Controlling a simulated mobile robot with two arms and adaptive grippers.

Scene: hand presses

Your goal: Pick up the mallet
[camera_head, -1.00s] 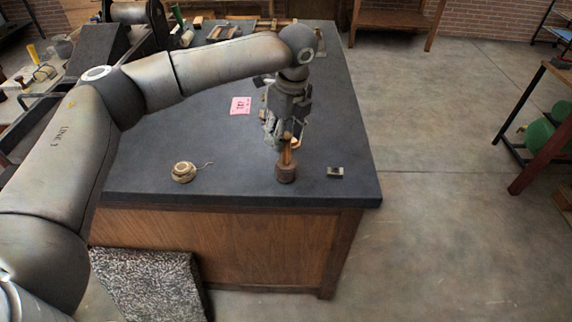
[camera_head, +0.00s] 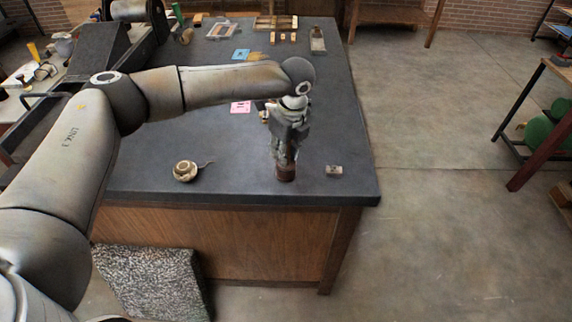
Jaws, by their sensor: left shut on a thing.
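The mallet (camera_head: 286,173) stands near the front edge of the dark-topped table (camera_head: 230,185), to the right of its middle. Its brown, round head is at the bottom, on or just above the tabletop. My left gripper (camera_head: 285,158) points down from above and is shut on the mallet, its fingers around the handle, which they hide almost fully. My right gripper is not in view.
A small metal block (camera_head: 334,170) lies just right of the mallet. A roll of twine (camera_head: 185,171) sits to the left. A pink note (camera_head: 241,107) and a blue note (camera_head: 241,54) lie farther back, with a wooden frame (camera_head: 276,22) at the far end. A speckled stone slab (camera_head: 150,283) leans at the table's front.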

